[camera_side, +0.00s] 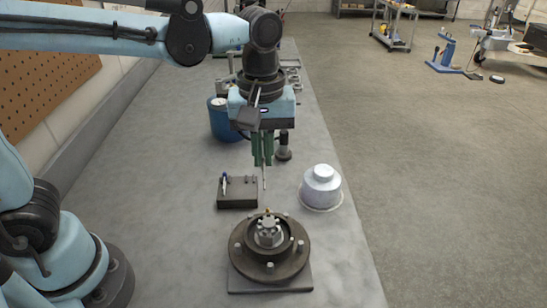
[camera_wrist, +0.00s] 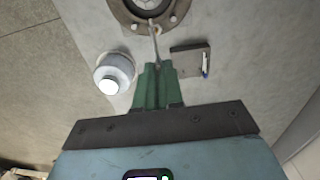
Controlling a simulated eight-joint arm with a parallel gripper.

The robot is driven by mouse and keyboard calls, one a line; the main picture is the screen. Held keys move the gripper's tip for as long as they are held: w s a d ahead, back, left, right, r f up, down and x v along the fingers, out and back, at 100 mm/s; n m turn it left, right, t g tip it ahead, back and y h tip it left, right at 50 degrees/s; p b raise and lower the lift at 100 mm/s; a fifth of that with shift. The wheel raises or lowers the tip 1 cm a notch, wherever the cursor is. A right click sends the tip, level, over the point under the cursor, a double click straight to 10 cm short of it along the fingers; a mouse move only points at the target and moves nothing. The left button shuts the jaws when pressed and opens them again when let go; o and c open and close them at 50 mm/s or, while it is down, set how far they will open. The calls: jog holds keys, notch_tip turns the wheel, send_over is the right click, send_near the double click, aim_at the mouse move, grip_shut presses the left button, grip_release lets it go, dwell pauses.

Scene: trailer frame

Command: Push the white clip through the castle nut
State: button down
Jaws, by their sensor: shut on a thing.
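My gripper (camera_side: 263,163) points down with its green fingers shut on a thin, pale, pin-like piece, which I take to be the white clip (camera_side: 265,182). The clip sticks out below the fingertips, above the table and behind the hub. In the wrist view, my gripper (camera_wrist: 157,66) holds the clip (camera_wrist: 154,38), which reaches toward the hub in the picture. The castle nut (camera_side: 268,236) sits at the centre of the dark round hub (camera_side: 240,256). The clip appears apart from the nut. The nut's slots are too small to make out.
A dark block (camera_side: 238,202) holding small upright pieces, one blue and white, stands left of the clip. A white stepped cap (camera_side: 321,186) stands to the right. A blue container (camera_side: 222,122) and a dark upright tool (camera_side: 284,148) stand behind. The left tabletop is clear.

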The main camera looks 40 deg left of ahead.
notch_tip(320, 180, down, 6)
jog(key=shift+w+d+f, duration=0.15)
jog(key=shift+w+f, duration=0.05)
jog(key=shift+w, duration=0.05)
dwell(0.5)
jog(key=shift+s+d, duration=1.55)
jog(key=shift+d, duration=0.05)
dwell(4.9)
jog(key=c, duration=1.2)
grip_release()
